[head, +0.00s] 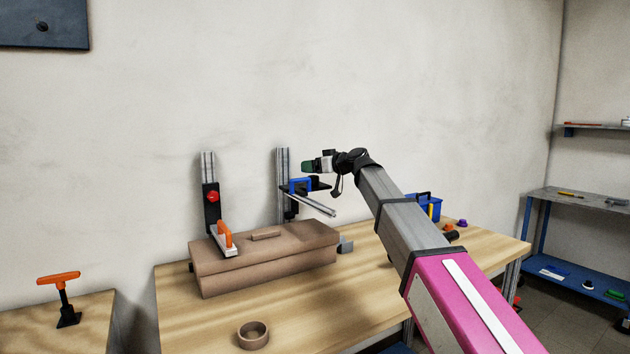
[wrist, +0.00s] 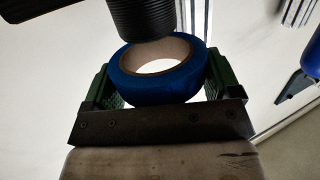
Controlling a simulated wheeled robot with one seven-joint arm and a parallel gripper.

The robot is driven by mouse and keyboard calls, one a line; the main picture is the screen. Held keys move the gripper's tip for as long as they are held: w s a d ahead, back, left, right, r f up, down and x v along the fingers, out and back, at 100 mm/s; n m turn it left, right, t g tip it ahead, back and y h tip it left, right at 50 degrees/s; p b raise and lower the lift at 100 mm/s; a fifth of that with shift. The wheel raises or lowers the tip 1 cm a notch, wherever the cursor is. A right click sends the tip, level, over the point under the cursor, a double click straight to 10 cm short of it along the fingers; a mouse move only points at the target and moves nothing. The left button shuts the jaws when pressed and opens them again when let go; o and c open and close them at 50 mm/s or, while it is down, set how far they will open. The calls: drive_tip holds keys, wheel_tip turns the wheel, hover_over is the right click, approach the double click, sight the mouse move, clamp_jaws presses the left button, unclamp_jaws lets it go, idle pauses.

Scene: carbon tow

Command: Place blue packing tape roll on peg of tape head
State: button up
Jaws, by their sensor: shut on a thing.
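My gripper (wrist: 155,88) is shut on the blue packing tape roll (wrist: 155,87), with green fingers at its left and right sides. The roll's open core faces up in the wrist view. A dark ribbed cylinder (wrist: 140,16) overlaps the roll's upper rim; I cannot tell if it is the peg or touches the roll. In the head view my gripper (head: 308,167) is raised in front of the wall, just above a tape head (head: 299,186) with a blue handle on a metal upright. The roll cannot be made out there.
A brown box (head: 270,258) lies on the wooden bench, with an orange-handled tool (head: 225,238) at its left end. A second upright (head: 209,185) with a red knob stands behind. A blue bin (head: 427,207) stands right.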

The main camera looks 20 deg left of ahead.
sight(317, 178)
drive_tip(key=shift+f, duration=2.3)
drive_tip(key=shift+f, duration=0.1)
drive_tip(key=o, duration=0.8)
drive_tip(key=shift+c, duration=0.2)
drive_tip(key=v, duration=1.2)
